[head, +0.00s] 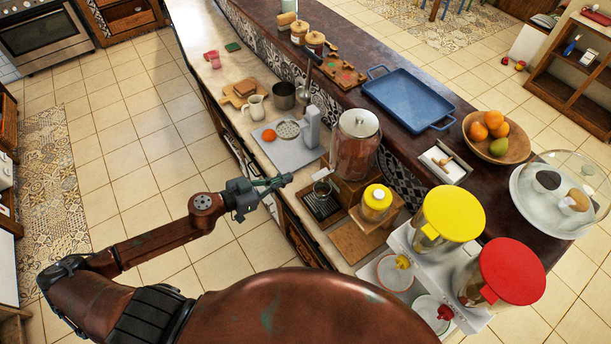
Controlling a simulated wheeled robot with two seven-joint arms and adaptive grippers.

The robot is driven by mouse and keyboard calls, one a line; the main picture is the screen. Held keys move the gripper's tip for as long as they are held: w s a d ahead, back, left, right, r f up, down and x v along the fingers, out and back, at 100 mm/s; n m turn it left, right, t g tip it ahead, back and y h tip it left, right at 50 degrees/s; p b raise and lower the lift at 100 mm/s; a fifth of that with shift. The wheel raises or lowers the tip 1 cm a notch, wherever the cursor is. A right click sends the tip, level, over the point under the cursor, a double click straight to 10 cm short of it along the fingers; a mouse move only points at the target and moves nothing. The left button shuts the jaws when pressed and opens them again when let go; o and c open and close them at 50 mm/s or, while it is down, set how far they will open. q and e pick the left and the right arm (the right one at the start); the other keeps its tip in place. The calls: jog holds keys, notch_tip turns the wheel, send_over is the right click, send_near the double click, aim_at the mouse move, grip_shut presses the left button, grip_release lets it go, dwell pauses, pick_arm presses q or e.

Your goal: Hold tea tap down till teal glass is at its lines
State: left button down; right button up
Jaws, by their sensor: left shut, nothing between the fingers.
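A large glass jar of brown tea (354,152) with a metal lid stands on a wooden stand on the counter. Its tap is small and hard to make out on the jar's left side. My right gripper is not in view.
Dispensers with yellow (453,213) and red (512,271) lids stand nearer. The floor left of the counter is clear.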

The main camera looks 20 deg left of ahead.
pick_arm(q)
jog(key=w, duration=0.1)
jog(key=p, duration=0.3)
send_over(321, 174)
jog(key=s+a, duration=0.3)
notch_tip(321, 174, down, 2)
jog(key=shift+s+f+b, duration=0.15)
jog(key=shift+f+b, duration=0.55)
jog(key=shift+f, duration=1.55)
